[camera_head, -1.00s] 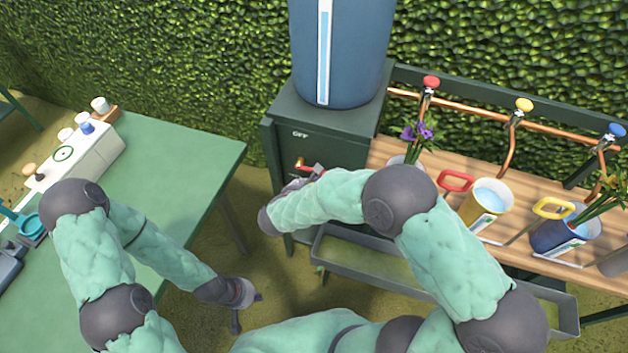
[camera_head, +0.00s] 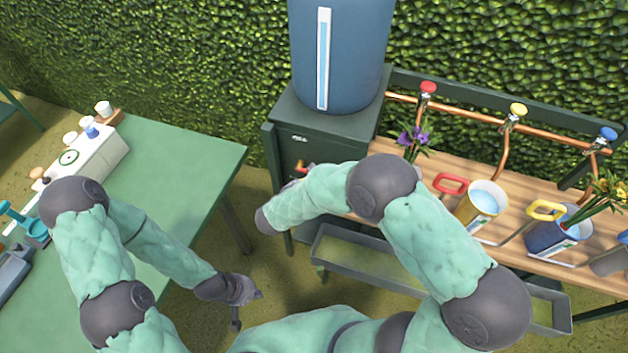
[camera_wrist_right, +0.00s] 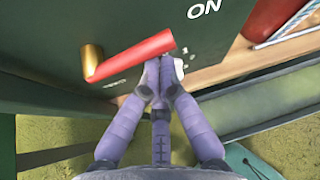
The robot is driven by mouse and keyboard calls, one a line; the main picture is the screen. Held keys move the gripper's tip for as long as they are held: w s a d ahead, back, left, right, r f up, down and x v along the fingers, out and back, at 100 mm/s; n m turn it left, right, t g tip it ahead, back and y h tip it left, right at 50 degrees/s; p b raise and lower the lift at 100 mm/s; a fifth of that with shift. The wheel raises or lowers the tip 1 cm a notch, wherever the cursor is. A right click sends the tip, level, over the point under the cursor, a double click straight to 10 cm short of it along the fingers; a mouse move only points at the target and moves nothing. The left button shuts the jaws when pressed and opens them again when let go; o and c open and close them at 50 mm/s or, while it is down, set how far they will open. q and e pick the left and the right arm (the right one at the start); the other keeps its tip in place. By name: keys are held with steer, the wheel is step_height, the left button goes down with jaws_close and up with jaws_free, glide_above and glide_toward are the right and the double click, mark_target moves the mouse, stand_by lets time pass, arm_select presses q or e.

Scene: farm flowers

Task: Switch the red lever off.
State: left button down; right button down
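The red lever (camera_wrist_right: 135,54) sits on a brass pivot (camera_wrist_right: 92,60) on the dark green cabinet (camera_wrist_right: 50,40). In the right wrist view it slants up to the right, its free end below the white ON label. My right gripper (camera_wrist_right: 160,66) has its fingertips drawn together just under the lever near its free end; I cannot tell if they touch it. In the head view a small part of the lever (camera_head: 308,167) shows; my right arm hides the right gripper there. My left gripper (camera_head: 242,291) hangs low beside the green table, away from the lever.
A blue water barrel (camera_head: 345,60) stands on the cabinet. A wooden bench (camera_head: 505,225) to the right holds buckets and flowers below several coloured taps. A grey trough (camera_head: 370,262) lies beneath. The green table (camera_head: 185,165) stands left.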

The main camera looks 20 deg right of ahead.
mark_target(305, 170)
steer(key=shift+w+a+r+n+g+h+p, duration=0.3)
steer(key=shift+r+n+h+p, duration=0.5)
steer(key=shift+p, duration=0.4)
steer(key=shift+w+a+r+n+g+h+p, duration=0.2)
steer(key=shift+a+r+n+h+p, duration=0.35)
steer(key=shift+r+n+p, duration=0.5)
steer(key=shift+w+a+r+n+g+h+p, duration=0.25)
steer(key=shift+r+n+h+p, duration=0.35)
steer(key=shift+p, duration=0.75)
steer(key=shift+w+a+r+m+p, duration=0.25)
steer(key=shift+w+a+r+p, duration=0.25)
steer(key=shift+a, duration=0.2)
steer(key=shift+w+a, duration=0.1)
steer(key=shift+a, duration=0.05)
